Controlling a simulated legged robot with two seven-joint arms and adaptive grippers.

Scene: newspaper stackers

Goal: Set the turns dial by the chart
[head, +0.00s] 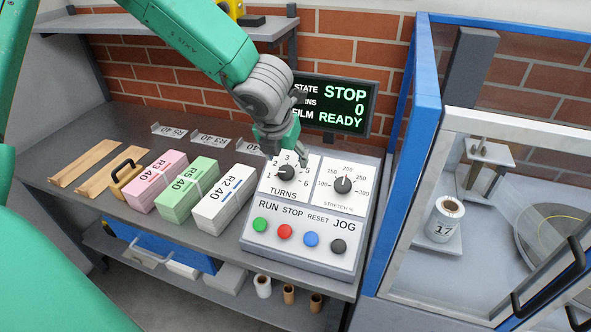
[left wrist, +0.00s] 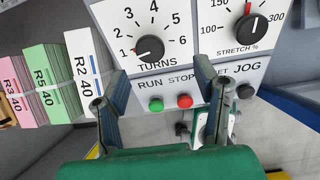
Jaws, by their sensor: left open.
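The turns dial (head: 286,173) is a black knob on the left of the grey control panel, with a scale from 1 to 6. In the left wrist view the turns dial (left wrist: 150,48) has its red-marked pointer toward 1. My left gripper (head: 288,156) is over the top of the turns dial's scale, partly covering it. In the left wrist view its two fingers (left wrist: 168,88) are spread with nothing between them, and the knob lies beyond the tips. I cannot make out a chart. My right gripper is in neither view.
The stretch dial (head: 343,185) sits right of the turns dial, above a row of buttons. A display (head: 336,105) reads STOP, 0 and READY. Pink, green and white paper stacks (head: 223,199) stand left of the panel. A blue-framed enclosure (head: 412,160) stands close on the right.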

